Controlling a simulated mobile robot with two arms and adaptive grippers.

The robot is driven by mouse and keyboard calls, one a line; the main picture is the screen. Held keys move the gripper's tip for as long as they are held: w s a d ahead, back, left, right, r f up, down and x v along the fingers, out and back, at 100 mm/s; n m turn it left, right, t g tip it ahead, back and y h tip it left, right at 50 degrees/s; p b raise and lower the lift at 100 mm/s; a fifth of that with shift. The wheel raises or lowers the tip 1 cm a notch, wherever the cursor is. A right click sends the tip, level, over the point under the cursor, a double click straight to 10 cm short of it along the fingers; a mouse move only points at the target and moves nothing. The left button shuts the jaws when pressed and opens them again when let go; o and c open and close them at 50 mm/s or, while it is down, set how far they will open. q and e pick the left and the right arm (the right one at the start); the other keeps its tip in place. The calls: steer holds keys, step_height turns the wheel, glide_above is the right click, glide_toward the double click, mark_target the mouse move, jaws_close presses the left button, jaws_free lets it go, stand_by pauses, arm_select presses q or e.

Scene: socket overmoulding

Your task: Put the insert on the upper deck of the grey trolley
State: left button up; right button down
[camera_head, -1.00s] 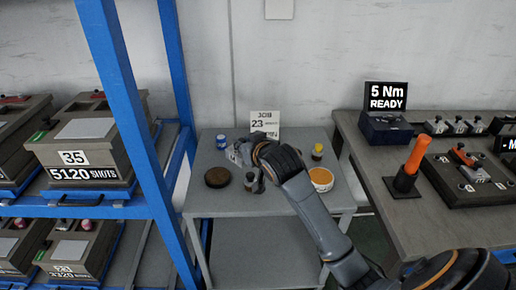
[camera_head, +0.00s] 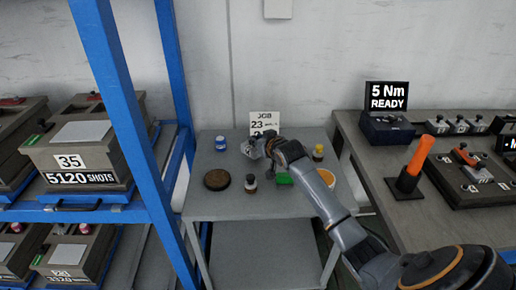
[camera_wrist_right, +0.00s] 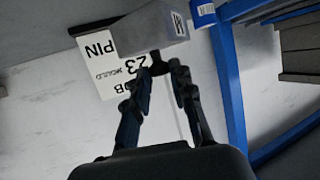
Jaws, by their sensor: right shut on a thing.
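The grey trolley's upper deck (camera_head: 230,205) stands in the middle of the head view, with small things on it. My right gripper (camera_head: 257,150) reaches over the back of this deck from the right. In the head view the arm and gripper partly hide the insert. I cannot tell whether it touches the deck. My left gripper is not in view.
A job card (camera_head: 264,122) stands behind. Blue shelving (camera_head: 130,110) flanks the left, a workbench (camera_head: 400,210) the right.

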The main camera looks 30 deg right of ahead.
steer(key=shift+w+d+f, duration=0.1)
steer(key=shift+w+d, duration=0.1)
steer(key=shift+w, duration=0.05)
steer(key=shift+f, duration=1.6)
steer(key=c, duration=1.1)
jaws_free()
steer(key=shift+f, duration=0.2)
steer(key=shift+c, duration=0.2)
steer(key=shift+r, duration=0.15)
steer(key=p+v, duration=0.1)
steer(key=v, duration=1.1)
steer(key=shift+s, duration=0.1)
